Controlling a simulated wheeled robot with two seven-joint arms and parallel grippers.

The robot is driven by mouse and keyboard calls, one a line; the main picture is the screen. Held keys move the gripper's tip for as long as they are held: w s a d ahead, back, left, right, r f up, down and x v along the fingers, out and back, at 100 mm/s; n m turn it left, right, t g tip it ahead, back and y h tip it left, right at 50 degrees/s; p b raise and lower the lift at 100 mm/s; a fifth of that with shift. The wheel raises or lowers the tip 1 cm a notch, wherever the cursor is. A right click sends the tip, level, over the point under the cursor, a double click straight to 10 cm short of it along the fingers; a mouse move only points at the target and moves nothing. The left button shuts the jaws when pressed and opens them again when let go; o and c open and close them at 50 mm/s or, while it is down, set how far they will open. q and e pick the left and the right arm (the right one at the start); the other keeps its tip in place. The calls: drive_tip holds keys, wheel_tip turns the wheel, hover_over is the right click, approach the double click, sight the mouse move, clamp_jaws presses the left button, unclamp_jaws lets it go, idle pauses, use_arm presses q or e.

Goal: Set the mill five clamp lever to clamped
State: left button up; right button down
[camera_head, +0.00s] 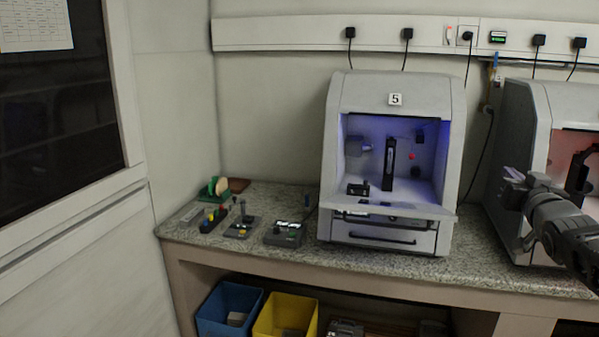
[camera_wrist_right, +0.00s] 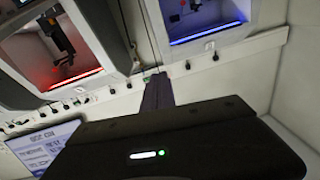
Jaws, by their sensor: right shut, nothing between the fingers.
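Mill five (camera_head: 345,93) is the pale machine with the "5" label, standing on the counter with its front open and blue light inside. A dark upright bar (camera_head: 389,163) and a small red knob (camera_head: 411,156) show inside it; I cannot tell which part is the clamp lever or how it is set. A blue-lit machine, apparently the same one, shows upside down in the wrist view (camera_wrist_right: 200,40). My right gripper (camera_head: 514,178) is shut and empty, right of mill five and in front of the neighbouring machine, apart from both. My left gripper is out of view.
A red-lit machine (camera_head: 515,110) stands at the right. Small control boxes (camera_head: 285,233) and tools lie on the granite counter (camera_head: 355,258) left of mill five. Blue (camera_head: 215,320) and yellow (camera_head: 265,325) bins sit below. A power rail (camera_head: 290,36) runs along the wall.

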drive_tip(key=w+a+f+g+y, duration=0.15)
drive_tip(key=a+f, duration=0.25)
drive_tip(key=f, duration=0.8)
drive_tip(key=a+f+g+y, duration=0.15)
drive_tip(key=a+f, duration=0.25)
drive_tip(key=f, duration=0.7)
drive_tip(key=s+a+f+g+y, duration=0.1)
drive_tip(key=s+a+f+g, duration=0.15)
drive_tip(key=a+f, duration=0.65)
drive_tip(key=s+a+f+g+y, duration=0.2)
drive_tip(key=s+a+f, duration=0.2)
drive_tip(key=f, duration=0.9)
drive_tip(key=s+a+f+g+y+p, duration=0.1)
drive_tip(key=s+a+f+g, duration=0.3)
drive_tip(key=s+a+f, duration=0.75)
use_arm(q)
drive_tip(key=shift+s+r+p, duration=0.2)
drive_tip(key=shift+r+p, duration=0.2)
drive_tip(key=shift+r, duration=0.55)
use_arm(e)
drive_tip(key=s+a+f+n+g+y, duration=0.1)
drive_tip(key=s+a+f, duration=0.3)
drive_tip(key=s, duration=0.6)
drive_tip(key=s+a+f+n+g+y, duration=0.1)
drive_tip(key=s+a+f+g, duration=0.3)
drive_tip(key=s, duration=0.6)
drive_tip(key=shift+s+a+f+g, duration=0.2)
drive_tip(key=shift+a+g, duration=0.15)
drive_tip(key=shift+a, duration=0.55)
